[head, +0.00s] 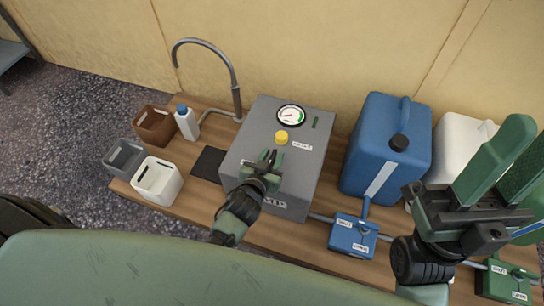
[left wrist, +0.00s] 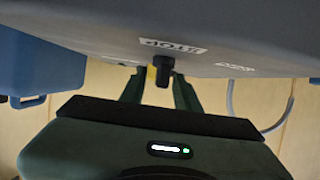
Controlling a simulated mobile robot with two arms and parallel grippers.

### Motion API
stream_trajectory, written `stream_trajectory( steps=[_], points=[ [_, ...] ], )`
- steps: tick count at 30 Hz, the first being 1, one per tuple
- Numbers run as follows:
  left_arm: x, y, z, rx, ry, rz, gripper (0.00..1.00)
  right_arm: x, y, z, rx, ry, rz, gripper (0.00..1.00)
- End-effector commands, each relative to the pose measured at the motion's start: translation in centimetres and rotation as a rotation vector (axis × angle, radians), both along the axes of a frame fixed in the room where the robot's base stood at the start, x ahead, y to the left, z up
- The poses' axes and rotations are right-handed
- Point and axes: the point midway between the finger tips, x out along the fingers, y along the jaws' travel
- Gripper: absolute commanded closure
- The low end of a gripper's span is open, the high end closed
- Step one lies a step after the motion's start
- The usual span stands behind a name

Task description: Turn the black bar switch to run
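The black bar switch (left wrist: 163,70) shows in the left wrist view, sticking out of the grey machine (left wrist: 225,40). My right gripper (head: 528,135) is raised at the right, open and empty.
A yellow button (head: 281,137) and a round gauge (head: 291,116) are on the machine. A blue canister (head: 372,165) and a blue valve box (head: 353,236) stand to its right. Small bins (head: 157,180), a bottle (head: 187,124) and a curved tap (head: 232,75) are left.

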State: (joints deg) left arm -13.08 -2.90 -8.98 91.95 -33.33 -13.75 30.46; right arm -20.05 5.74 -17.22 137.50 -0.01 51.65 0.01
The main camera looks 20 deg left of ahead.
Motion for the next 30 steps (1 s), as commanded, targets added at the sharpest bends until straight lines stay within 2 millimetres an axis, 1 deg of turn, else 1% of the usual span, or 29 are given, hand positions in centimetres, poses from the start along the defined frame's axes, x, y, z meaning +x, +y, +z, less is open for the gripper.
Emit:
stream_trajectory(
  steps=[1,3,11,18,20,21,23,24,26,27,29,30],
  points=[
    [0.0,0.0,0.0,0.0,0.0,0.0,0.84,0.0,0.0,0.0,0.0,0.0,0.0,0.67],
    [0.0,0.0,0.0,0.0,0.0,0.0,1.0,0.0,0.0,0.0,0.0,0.001,0.0,0.67],
    [0.0,0.0,0.0,0.001,0.0,-0.004,1.0,0.0,0.0,0.1,0.0,0.001,0.0,0.67],
    [0.0,0.1,0.2,0.003,0.001,-0.042,1.0,0.0,0.0,1.1,0.0,0.0,0.0,0.67],
    [0.0,0.1,0.3,0.004,0.0,-0.06,1.0,1.3,0.3,1.1,-0.02,0.065,-0.005,0.67],
    [0.0,0.1,0.4,0.005,0.0,-0.075,1.0,2.8,0.6,0.8,-0.044,0.138,-0.01,0.67],
    [0.0,0.1,0.4,0.005,0.001,-0.098,1.0,4.7,1.0,0.3,-0.076,0.236,-0.015,0.67],
    [0.0,0.2,0.4,0.006,0.0,-0.115,1.0,6.0,1.3,-0.2,-0.098,0.307,-0.018,0.67],
    [0.0,0.2,0.4,0.007,0.001,-0.143,1.0,7.9,1.7,-1.3,-0.132,0.418,-0.023,0.67],
    [0.0,0.2,0.5,0.006,0.0,-0.161,1.0,9.1,1.9,-2.1,-0.154,0.492,-0.028,0.67],
    [0.0,0.2,0.4,0.006,0.001,-0.191,1.0,10.8,2.1,-3.5,-0.187,0.602,-0.033,0.67],
    [0.0,0.2,0.4,0.007,0.001,-0.211,1.0,11.7,2.2,-4.6,-0.208,0.672,-0.037,0.67]
  ],
)
